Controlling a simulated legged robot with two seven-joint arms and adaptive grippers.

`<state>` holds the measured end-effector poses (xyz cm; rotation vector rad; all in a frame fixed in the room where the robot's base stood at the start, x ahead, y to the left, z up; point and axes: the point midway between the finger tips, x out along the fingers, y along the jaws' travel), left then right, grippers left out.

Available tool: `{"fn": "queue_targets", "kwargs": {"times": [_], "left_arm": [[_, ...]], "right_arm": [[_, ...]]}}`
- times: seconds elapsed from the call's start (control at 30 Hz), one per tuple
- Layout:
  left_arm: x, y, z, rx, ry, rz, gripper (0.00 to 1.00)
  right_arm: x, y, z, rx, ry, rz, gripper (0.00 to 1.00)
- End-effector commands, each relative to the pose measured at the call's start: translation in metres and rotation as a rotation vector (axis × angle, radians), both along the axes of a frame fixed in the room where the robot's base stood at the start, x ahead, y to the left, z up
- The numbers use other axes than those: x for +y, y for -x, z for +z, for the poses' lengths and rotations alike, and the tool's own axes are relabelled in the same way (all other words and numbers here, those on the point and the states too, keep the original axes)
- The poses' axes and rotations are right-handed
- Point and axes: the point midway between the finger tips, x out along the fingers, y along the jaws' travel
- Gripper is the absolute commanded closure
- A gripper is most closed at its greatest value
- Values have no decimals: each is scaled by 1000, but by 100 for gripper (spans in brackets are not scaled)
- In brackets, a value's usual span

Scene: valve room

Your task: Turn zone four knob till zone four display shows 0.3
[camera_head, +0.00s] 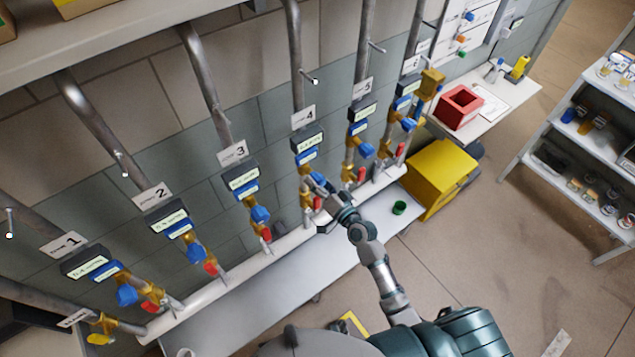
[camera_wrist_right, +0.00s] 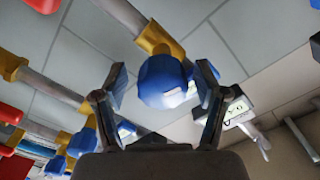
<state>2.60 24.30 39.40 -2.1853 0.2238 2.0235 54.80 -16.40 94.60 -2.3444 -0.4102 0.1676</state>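The zone four label (camera_head: 303,117) is on the wall pipe. Below it is the zone four display (camera_head: 309,142), with digits too small to read. The blue zone four knob (camera_head: 318,178) sits lower on the same brass-fitted pipe, partly covered by my right gripper (camera_head: 325,190). In the right wrist view, a blue knob (camera_wrist_right: 163,82) on a brass fitting lies between the two fingers of my right gripper (camera_wrist_right: 162,85). The fingers are spread, with a gap on the left side of the knob; contact on the right is unclear. My left gripper is not in view.
Similar pipes with displays, blue knobs and red handles stand on both sides, such as zone three (camera_head: 243,180) and zone five (camera_head: 360,127). A white pipe (camera_head: 250,265) runs below. A yellow box (camera_head: 440,175) and a red bin (camera_head: 459,106) are at right.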

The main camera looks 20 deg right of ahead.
Motion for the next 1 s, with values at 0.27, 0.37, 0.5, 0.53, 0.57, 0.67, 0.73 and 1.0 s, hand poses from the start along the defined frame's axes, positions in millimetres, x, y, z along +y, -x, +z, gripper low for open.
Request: {"fn": "queue_targets", "kwargs": {"times": [0.27,0.37,0.5,0.53,0.57,0.67,0.73,1.0], "left_arm": [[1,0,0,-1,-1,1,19],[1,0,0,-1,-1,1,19],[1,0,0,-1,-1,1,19],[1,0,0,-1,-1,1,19],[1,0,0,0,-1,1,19],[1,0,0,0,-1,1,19],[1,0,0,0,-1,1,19],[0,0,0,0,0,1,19]], "right_arm": [[-1,3,0,0,1,1,28],[-5,14,-1,1,3,1,28],[-15,42,-2,3,4,1,28],[-18,49,-2,3,5,1,28],[-20,56,-2,4,5,2,28],[-28,76,-3,4,4,2,28],[-32,88,-2,3,3,3,28],[-41,111,-1,1,0,1,28]]}}
